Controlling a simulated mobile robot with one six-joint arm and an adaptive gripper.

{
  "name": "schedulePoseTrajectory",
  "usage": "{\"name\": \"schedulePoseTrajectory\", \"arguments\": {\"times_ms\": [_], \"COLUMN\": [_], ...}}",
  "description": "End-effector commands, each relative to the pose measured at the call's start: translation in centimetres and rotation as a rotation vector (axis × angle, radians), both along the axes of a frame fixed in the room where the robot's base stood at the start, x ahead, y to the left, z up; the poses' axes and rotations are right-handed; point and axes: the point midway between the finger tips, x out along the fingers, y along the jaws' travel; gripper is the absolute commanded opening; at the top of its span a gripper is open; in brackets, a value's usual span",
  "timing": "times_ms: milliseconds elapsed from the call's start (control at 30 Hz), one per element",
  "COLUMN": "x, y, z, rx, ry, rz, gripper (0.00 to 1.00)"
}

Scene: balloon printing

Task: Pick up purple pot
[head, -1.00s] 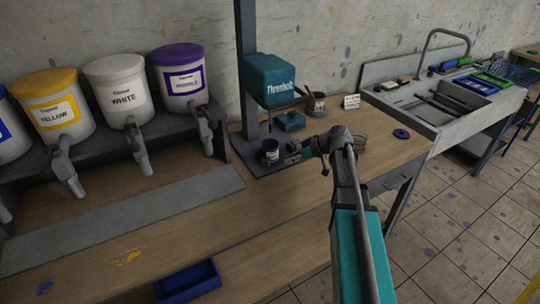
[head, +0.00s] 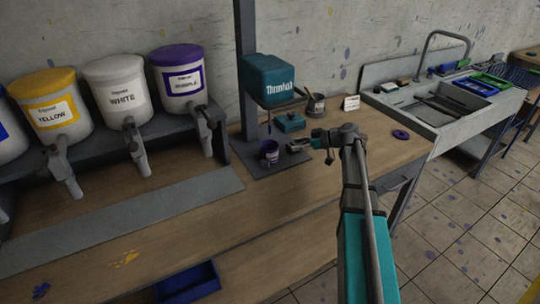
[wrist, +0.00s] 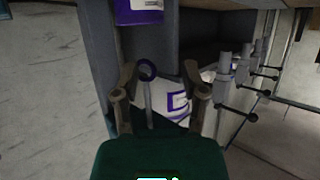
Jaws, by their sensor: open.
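The small purple pot (head: 269,153) stands upright on the dark base of the teal mixing machine, below its head. It is dark, with a purple band and a pale label. A purple-and-white pot surface (wrist: 140,11) is cut off by the top edge of the wrist view; I take it as the same pot. My gripper (head: 296,146) is just right of the pot, apart from it, open and empty. In the wrist view its two fingers (wrist: 163,92) are spread wide, with a purple ring on a thin rod and a purple-labelled white surface showing between them.
The teal mixing machine (head: 268,80) hangs above the pot on a dark post (head: 245,65). A teal box (head: 290,122) and a dark cup (head: 316,104) stand behind my gripper. Large paint buckets with taps line the left, including a purple-lidded one (head: 180,75). The front workbench (head: 190,235) is mostly clear.

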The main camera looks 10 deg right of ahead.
Motion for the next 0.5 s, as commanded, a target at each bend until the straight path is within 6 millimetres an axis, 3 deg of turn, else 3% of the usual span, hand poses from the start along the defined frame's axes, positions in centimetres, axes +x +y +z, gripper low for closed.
{"name": "schedulePoseTrajectory", "arguments": {"times_ms": [500], "x": [2.9], "y": [5.6], "z": [-2.8], "rx": [-0.001], "ry": [0.001], "rz": [0.002], "gripper": [0.56]}}
